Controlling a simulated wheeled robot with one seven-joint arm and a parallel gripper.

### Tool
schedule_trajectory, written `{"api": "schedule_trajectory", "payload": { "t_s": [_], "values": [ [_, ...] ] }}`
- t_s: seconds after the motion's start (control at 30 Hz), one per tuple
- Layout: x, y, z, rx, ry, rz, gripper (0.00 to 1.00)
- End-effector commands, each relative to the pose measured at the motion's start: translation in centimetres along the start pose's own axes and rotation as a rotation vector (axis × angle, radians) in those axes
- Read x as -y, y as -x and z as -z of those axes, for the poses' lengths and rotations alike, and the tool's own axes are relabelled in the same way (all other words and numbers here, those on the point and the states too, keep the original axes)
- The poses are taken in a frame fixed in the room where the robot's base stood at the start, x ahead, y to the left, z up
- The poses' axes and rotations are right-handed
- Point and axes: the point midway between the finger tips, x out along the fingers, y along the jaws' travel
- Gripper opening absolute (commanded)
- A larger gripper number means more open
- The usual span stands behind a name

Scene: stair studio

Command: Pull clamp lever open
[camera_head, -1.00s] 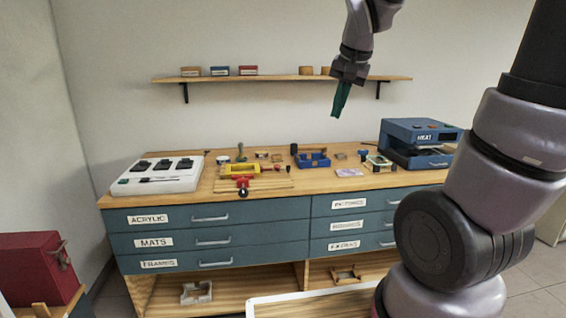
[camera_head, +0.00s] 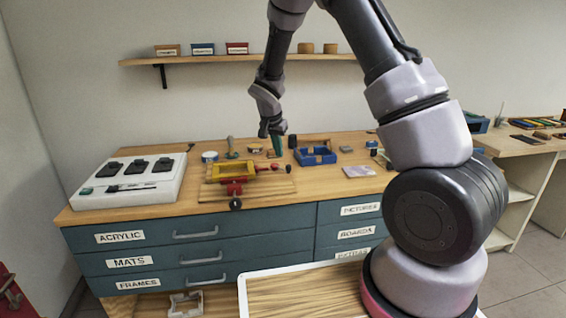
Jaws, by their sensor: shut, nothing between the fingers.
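A clamp with a yellow body (camera_head: 232,168) and a red part (camera_head: 233,186) sits on a wooden board (camera_head: 265,187) on the workbench. A black knob (camera_head: 236,203) sticks out at its front edge, and another dark knob (camera_head: 288,169) shows at its right end. I cannot tell which of these belongs to the lever. My gripper (camera_head: 277,150), with green fingers pointing down, is shut and empty. In the picture it appears above and behind the clamp's right end; I cannot tell how far apart they are.
A white panel with black switches (camera_head: 130,180) fills the bench's left end. A wall shelf (camera_head: 215,60) hangs above. My arm hides the bench's right end.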

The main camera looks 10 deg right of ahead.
Motion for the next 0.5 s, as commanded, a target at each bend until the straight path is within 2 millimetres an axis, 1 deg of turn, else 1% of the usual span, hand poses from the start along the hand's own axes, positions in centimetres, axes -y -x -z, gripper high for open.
{"api": "schedule_trajectory", "payload": {
  "t_s": [0.1, 0.5],
  "values": [
    [0.37, -0.79, -0.26, -0.002, 0.003, -0.005, 0.00],
    [0.37, -1.07, -0.28, -0.002, 0.002, -0.006, 0.00]
  ]
}}
